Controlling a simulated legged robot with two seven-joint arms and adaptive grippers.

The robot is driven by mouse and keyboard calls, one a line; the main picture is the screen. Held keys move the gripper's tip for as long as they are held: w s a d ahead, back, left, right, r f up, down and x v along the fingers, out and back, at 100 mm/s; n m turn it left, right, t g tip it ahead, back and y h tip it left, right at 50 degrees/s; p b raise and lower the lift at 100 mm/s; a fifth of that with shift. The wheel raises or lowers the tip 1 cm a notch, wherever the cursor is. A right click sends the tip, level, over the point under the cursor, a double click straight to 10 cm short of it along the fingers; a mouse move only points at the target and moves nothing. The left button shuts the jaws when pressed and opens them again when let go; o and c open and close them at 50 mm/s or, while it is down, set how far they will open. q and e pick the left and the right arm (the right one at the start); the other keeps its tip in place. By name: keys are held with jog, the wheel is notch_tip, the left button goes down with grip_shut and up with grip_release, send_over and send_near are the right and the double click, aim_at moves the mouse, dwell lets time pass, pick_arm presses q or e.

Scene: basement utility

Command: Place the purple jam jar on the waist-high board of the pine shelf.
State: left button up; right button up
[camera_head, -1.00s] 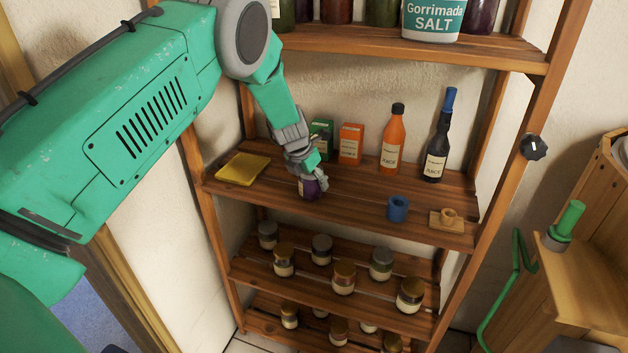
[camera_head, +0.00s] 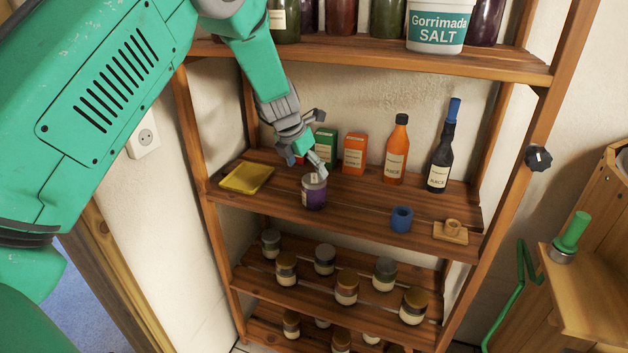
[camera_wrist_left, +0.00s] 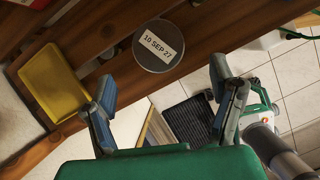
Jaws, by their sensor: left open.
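The purple jam jar (camera_head: 314,193) stands upright on the waist-high board (camera_head: 352,211) of the pine shelf, near its front edge. Its grey lid (camera_wrist_left: 159,46) shows in the left wrist view with a label reading "10 SEP 27". My left gripper (camera_head: 318,145) is open and empty, just above and behind the jar in the head view. In the left wrist view its fingers (camera_wrist_left: 160,95) are spread wide, with the lid beyond them and apart from both. My right gripper is not in view.
Jars fill the boards above and below.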

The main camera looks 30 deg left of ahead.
pick_arm(q)
jog(key=s+d+f+m+g+y, duration=0.1)
jog(key=s+d+f+m+g, duration=0.1)
jog(key=s+f+m, duration=0.8)
jog(key=s+d+f+m+g+y, duration=0.1)
jog(key=s+d+f+m+y, duration=0.1)
jog(key=s+f+m, duration=0.75)
jog(key=s+d+f+m+h, duration=0.1)
jog(key=s+d+m, duration=0.2)
jog(key=s+m, duration=0.2)
jog(key=s+d+f+m, duration=0.2)
jog(key=s+m, duration=0.3)
jog(key=s, duration=0.5)
jog(key=s+d+f+m+g+h, duration=0.1)
jog(key=s+d+m, duration=0.4)
jog(key=s+m, duration=0.1)
jog(key=shift+s+f+h, duration=0.15)
jog(key=shift+s+h, duration=0.15)
jog(key=shift+s, duration=0.6)
jog(key=shift+d, duration=0.1)
